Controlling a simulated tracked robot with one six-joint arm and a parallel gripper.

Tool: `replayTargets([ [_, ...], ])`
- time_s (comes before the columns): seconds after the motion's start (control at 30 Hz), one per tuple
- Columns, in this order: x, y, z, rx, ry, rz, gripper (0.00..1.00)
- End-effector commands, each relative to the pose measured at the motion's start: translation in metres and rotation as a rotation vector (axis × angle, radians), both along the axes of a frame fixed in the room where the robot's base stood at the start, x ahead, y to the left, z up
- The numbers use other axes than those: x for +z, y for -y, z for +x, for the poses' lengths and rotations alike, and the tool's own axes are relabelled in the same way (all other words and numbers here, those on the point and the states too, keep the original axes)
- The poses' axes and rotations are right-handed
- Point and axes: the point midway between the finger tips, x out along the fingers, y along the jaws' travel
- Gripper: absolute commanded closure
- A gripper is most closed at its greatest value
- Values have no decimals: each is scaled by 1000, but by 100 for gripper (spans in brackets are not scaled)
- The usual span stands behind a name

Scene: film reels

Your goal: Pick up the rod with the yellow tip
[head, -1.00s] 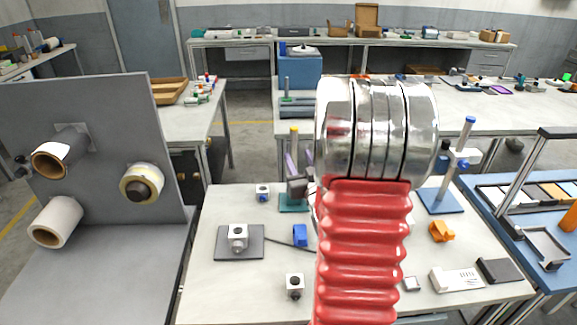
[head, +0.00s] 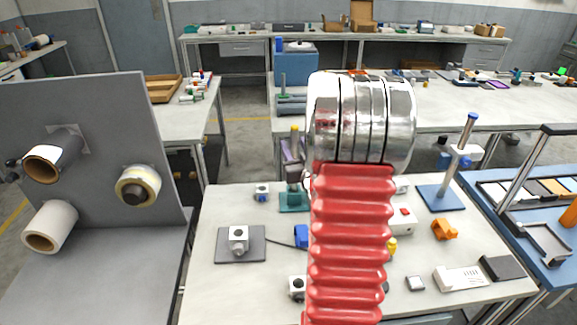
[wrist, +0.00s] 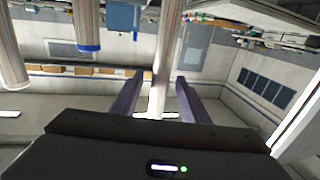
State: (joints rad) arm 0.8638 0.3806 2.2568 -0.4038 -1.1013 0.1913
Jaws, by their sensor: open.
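The rod with the yellow tip (head: 295,136) stands upright in a teal base (head: 293,201) on the near table, left of my arm's silver joint. Its middle is partly covered by my gripper (head: 291,152), whose purple finger shows there; the rest is hidden behind the arm. In the wrist view, which looks upside down, my gripper (wrist: 158,95) is open, with a purple finger on each side of a pale rod (wrist: 166,55). The rod lies between the fingers with gaps on both sides. Its yellow tip is not seen there.
A blue-tipped rod (head: 469,130) stands on a blue base (head: 441,198) at the right; the wrist view also shows it (wrist: 87,25). A grey panel with rolls (head: 100,140) stands at the left. Small blocks and an orange part (head: 445,229) lie on the near table.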

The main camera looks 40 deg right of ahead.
Motion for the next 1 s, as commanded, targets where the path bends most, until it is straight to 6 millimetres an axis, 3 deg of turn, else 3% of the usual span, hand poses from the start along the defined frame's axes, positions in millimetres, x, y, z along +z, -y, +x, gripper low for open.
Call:
replayTargets([
  [0.57, 0, 2, 1, 0, 0, 0, 59],
  [1.0, 0, 1, 2, 1, 0, 0, 88],
])
